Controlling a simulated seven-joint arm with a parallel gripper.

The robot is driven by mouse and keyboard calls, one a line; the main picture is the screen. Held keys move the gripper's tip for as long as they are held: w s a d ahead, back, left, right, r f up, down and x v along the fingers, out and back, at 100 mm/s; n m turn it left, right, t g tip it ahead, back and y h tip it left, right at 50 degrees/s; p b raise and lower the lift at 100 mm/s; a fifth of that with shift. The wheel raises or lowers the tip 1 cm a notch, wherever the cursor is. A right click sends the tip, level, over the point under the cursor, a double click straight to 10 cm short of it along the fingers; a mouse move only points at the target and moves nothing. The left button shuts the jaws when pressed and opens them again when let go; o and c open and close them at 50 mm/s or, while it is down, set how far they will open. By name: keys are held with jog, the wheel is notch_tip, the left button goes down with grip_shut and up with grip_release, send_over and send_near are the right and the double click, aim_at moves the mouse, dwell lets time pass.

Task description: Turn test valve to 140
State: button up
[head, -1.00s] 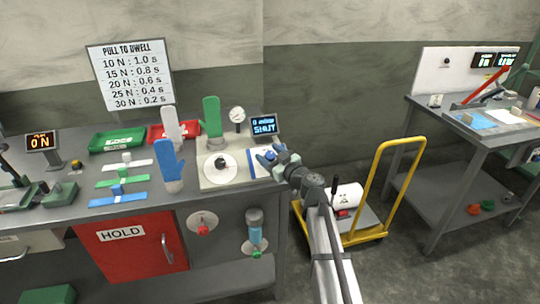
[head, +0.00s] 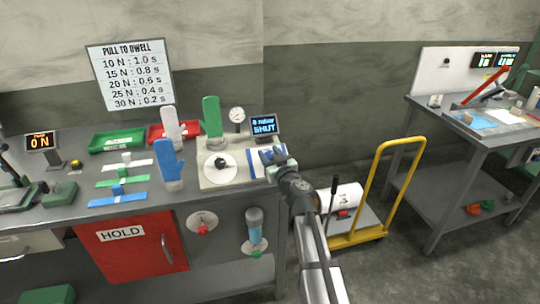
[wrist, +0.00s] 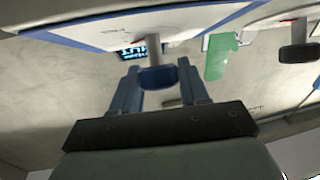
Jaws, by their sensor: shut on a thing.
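The test valve's blue handle (wrist: 158,77) sits on a short grey stem between my gripper's two blue fingers in the wrist view. My gripper (wrist: 160,82) is shut on this handle. In the head view my gripper (head: 273,156) is over the blue-bordered white plate (head: 257,172) at the right end of the bench, and mostly hides the handle. The small display (head: 264,125) behind it reads 0 and SHUT. The handle's angle against any scale markings cannot be read.
A round white dial with a black knob (head: 221,163) is left of the plate. A yellow-handled trolley (head: 383,160) stands right of the bench.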

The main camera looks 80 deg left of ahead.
jog(key=shift+m+t, duration=1.1)
jog(key=o, duration=1)
jog(key=shift+c, duration=0.2)
jog(key=d, duration=1.3)
jog(key=shift+w+d+f, duration=0.2)
jog(key=shift+d+f, duration=0.05)
jog(key=shift+d, duration=0.15)
